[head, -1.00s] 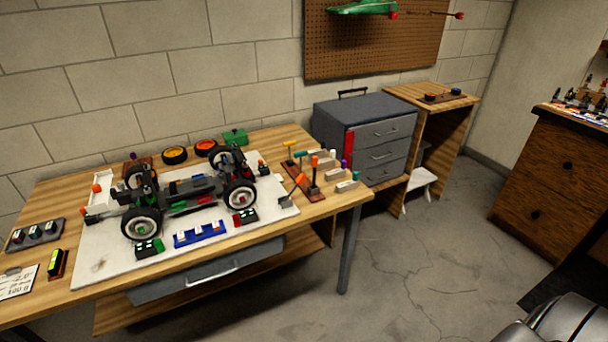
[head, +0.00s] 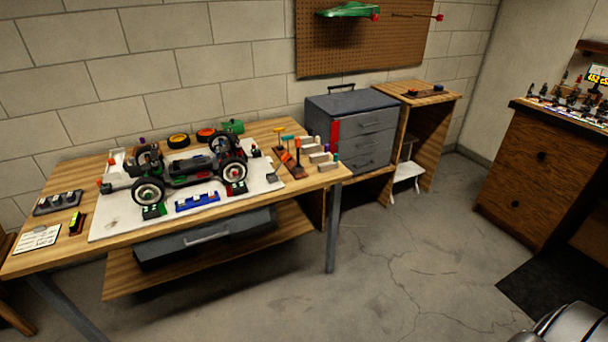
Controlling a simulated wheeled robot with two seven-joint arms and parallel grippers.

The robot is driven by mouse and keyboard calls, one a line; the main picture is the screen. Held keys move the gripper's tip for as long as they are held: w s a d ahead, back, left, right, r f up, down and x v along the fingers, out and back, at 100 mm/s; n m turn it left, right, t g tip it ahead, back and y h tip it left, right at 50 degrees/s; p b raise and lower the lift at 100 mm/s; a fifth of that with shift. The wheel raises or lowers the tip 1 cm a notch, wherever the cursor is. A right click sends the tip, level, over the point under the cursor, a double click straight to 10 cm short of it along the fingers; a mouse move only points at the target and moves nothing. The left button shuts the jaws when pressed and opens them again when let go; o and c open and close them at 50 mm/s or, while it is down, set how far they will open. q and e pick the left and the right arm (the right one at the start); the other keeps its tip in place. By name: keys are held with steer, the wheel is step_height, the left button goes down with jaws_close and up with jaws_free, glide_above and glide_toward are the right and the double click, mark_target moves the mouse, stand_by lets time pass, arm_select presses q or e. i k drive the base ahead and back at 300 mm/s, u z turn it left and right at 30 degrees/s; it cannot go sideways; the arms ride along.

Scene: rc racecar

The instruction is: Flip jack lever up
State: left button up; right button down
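The RC racecar chassis (head: 190,170) with black wheels stands on a white mat (head: 120,222) on the wooden workbench. A small orange-tipped part (head: 103,183) stands at the left of the car; another orange-tipped dark lever (head: 285,157) is near the mat's right edge, by the tool holder. I cannot tell which, if either, is the jack lever, nor how far it is tilted. Neither of my grippers is in view.
The workbench (head: 60,258) has a drawer (head: 205,237) under its top. A grey drawer cabinet (head: 352,133) is to its right. A brown cabinet (head: 530,175) stands at the far right. The concrete floor (head: 410,265) between is clear.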

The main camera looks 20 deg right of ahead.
mark_target(286, 155)
steer(key=u, duration=0.3)
steer(key=i, duration=1.15)
steer(key=z, duration=0.25)
